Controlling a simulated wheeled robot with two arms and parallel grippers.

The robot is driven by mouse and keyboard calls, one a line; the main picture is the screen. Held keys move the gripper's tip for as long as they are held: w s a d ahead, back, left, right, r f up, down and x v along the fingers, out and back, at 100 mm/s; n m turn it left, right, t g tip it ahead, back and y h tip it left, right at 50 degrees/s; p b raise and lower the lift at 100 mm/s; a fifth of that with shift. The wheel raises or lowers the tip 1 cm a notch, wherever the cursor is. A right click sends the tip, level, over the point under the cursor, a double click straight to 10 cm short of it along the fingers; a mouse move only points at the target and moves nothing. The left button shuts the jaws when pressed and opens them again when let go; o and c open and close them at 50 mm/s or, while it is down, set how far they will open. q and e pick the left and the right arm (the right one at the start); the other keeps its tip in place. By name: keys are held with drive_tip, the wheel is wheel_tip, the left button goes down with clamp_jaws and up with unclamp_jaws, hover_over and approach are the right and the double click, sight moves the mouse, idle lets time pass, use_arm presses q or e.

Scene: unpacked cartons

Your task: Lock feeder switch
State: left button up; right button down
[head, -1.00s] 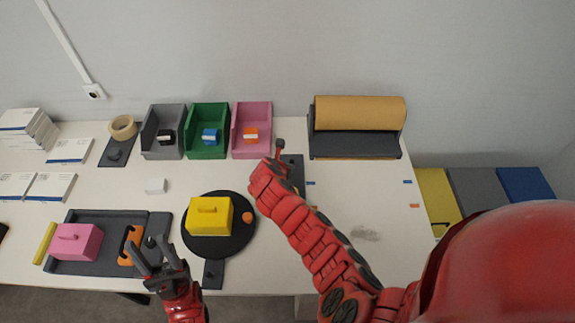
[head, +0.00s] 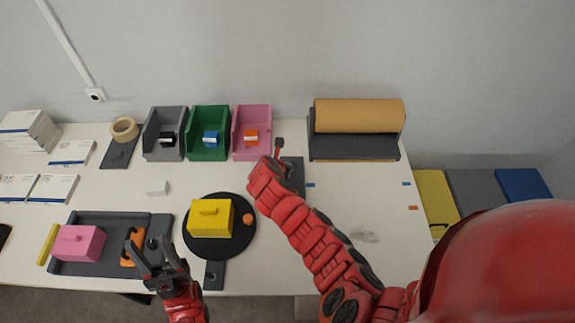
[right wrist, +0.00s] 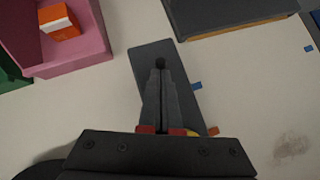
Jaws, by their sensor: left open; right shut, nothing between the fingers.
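The feeder switch is a dark plate (head: 297,178) on the table in front of the paper roll, partly hidden by my right arm. In the right wrist view the plate (right wrist: 150,56) lies under my right gripper (right wrist: 160,72), whose fingers are shut and empty. A dark round knob (right wrist: 160,63) shows right at the fingertips; I cannot tell whether they touch. My left gripper (head: 147,246) is open and empty above the grey tray's right end, near an orange handle (head: 131,255).
A yellow box (head: 210,222) sits on a black round turntable (head: 222,251). A pink box (head: 78,243) lies in the grey tray (head: 112,225). Grey, green and pink bins (head: 268,112) stand behind, left of the paper roll (head: 358,112). The table's right part is mostly clear.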

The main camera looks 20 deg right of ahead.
drive_tip(key=s+a+r+p, duration=0.2)
drive_tip(key=r+p, duration=0.3)
drive_tip(key=r, duration=0.3)
drive_tip(key=shift+s+a+r, duration=0.2)
drive_tip(key=shift+s+a, duration=0.15)
drive_tip(key=shift+a, duration=0.35)
